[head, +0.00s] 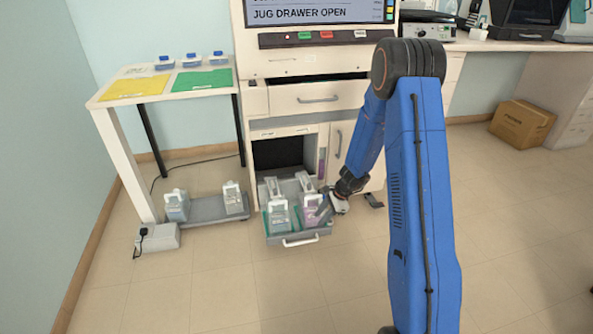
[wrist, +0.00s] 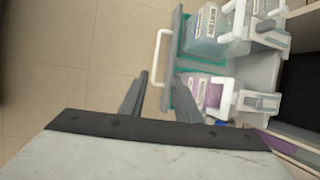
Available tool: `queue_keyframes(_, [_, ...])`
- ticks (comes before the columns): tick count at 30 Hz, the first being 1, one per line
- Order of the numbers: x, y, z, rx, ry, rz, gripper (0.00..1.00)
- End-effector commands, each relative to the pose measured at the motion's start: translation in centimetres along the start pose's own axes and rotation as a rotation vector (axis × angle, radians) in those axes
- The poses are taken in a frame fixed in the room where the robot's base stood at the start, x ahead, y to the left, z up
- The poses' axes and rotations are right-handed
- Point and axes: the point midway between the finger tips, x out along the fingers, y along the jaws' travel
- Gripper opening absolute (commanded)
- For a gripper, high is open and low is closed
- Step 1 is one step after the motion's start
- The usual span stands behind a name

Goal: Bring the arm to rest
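My arm reaches down from the upper right in the head view, bent at a black joint. My gripper (head: 324,208) is low, at the right side of the open jug drawer (head: 300,241). In the wrist view my gripper (wrist: 160,77) has its two grey fingers apart, with nothing between them but floor and drawer edge. The drawer's white handle (wrist: 158,58) is just beyond the fingertips. A purple jug (head: 312,209) and a pale teal jug (head: 279,216) stand in the drawer. The purple jug (wrist: 212,92) is right of the fingers, apart from them.
The cabinet's screen (head: 310,13) reads "JUG DRAWER OPEN". A grey floor tray (head: 207,211) on the left holds two more jugs. A side table (head: 130,97) carries yellow and green mats. A cardboard box (head: 522,124) stands far right. The floor in front is clear.

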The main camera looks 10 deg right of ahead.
Motion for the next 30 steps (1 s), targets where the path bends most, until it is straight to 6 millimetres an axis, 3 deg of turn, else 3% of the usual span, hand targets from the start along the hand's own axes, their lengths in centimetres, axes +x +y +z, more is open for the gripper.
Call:
queue_keyframes(4, [-0.5, -0.1, 0.3, -0.013, 0.0, -0.003, 0.29])
queue_keyframes(8, [-2.7, -0.2, 1.8, -0.072, -0.002, -0.012, 0.29])
queue_keyframes(20, [-13.5, 1.5, 9.0, -0.401, 0.004, -0.035, 0.29])
queue_keyframes(30, [-21.7, 5.5, 14.0, -0.675, 0.04, -0.037, 0.29])
